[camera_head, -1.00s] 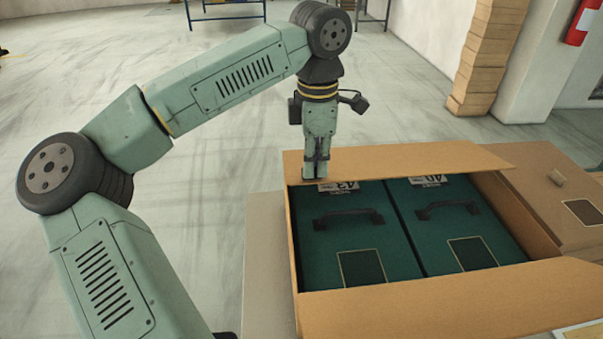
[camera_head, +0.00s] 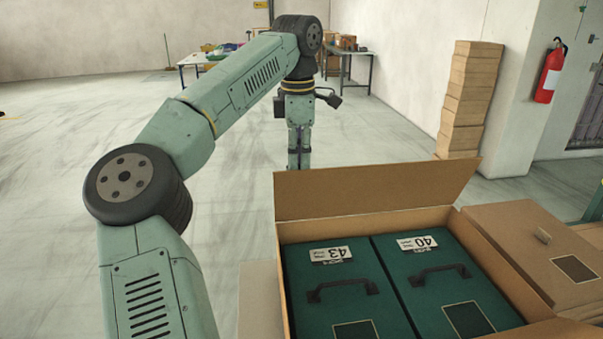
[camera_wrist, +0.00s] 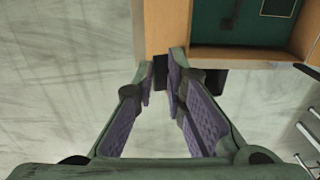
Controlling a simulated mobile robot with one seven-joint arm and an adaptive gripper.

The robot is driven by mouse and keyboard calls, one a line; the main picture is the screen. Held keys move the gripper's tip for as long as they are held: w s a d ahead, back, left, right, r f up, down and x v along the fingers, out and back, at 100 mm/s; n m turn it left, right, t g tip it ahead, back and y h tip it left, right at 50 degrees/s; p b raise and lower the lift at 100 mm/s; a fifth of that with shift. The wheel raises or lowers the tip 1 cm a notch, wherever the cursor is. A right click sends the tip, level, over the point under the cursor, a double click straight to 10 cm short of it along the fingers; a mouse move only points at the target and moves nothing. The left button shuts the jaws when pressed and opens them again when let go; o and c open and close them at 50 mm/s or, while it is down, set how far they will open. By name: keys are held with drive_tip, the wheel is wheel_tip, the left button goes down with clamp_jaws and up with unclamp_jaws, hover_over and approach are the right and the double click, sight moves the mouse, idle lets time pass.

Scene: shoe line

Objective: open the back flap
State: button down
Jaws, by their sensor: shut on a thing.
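The open cardboard box (camera_head: 286,270) holds two dark green shoe boxes, one marked 43 (camera_head: 340,278) and one marked 40 (camera_head: 440,275). Its back flap (camera_head: 375,190) stands raised along the far edge, and both labels show clear below it. My gripper (camera_head: 298,163) points down at the flap's left end, its fingertips partly hidden behind the flap's top edge. In the wrist view my gripper (camera_wrist: 166,70) has its purple-padded fingers close together at the end of the brown cardboard (camera_wrist: 165,25). It is shut on the flap, though the contact itself is hard to see.
A closed brown carton (camera_head: 535,240) stands right of the open box. A stack of cartons (camera_head: 470,100) stands by the wall behind, near a red fire extinguisher (camera_head: 549,75). Tables with goods stand far back. The floor behind and left of the box is clear.

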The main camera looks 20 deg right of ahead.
drive_tip(key=c, duration=2.4)
unclamp_jaws()
drive_tip(key=w, duration=0.1)
drive_tip(key=w+f, duration=0.2)
drive_tip(key=w, duration=0.1)
drive_tip(key=shift+d, duration=0.4)
drive_tip(key=c, duration=1.8)
unclamp_jaws()
drive_tip(key=shift+s+f, duration=0.15)
drive_tip(key=shift+s, duration=0.05)
drive_tip(key=shift+w+d+f, duration=0.15)
drive_tip(key=shift+w+f, duration=0.15)
